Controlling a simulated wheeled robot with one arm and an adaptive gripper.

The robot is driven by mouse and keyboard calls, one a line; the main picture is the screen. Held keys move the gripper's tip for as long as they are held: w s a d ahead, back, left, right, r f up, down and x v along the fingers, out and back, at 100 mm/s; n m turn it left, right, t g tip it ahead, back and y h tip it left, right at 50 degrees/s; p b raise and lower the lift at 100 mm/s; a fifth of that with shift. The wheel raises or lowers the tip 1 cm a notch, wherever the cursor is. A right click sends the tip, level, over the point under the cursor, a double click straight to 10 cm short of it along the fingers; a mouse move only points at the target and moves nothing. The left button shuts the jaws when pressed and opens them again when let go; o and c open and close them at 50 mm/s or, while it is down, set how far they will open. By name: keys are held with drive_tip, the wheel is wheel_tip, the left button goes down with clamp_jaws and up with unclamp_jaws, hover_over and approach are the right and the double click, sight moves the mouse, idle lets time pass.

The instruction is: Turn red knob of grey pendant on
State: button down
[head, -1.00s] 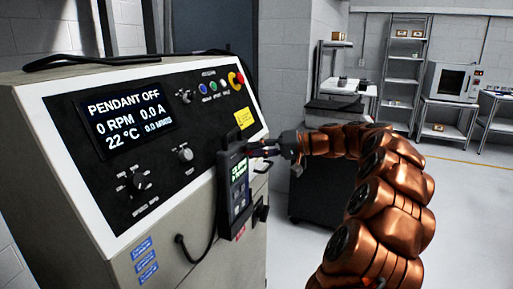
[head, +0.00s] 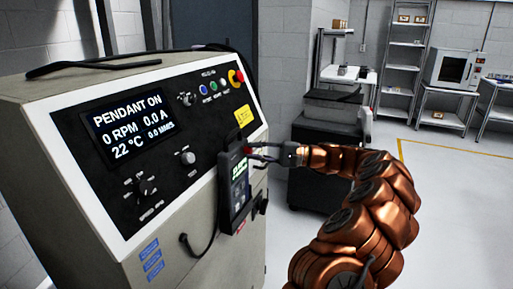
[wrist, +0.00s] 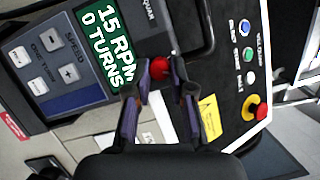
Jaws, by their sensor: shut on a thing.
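The grey pendant (head: 226,200) hangs on the front of the machine's control panel. In the wrist view the pendant (wrist: 62,100) lies sideways at the left, and its green screen (wrist: 104,44) reads 15 RPM, 0 TURNS. In the head view my gripper (head: 256,152) is at the pendant's top right edge, and the knob is mostly hidden by the fingers. The machine display (head: 127,122) reads PENDANT ON.
The panel carries a red emergency button (head: 237,78) on yellow, several small buttons and dark dials (head: 187,158). A black cable (head: 190,250) loops below the pendant. A dark cart (head: 325,150) stands behind my arm. Open floor lies to the right.

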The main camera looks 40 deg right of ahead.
drive_tip(key=shift+f+m, duration=0.1)
drive_tip(key=shift+m, duration=0.2)
drive_tip(key=c, duration=1)
unclamp_jaws()
drive_tip(key=v, duration=1.2)
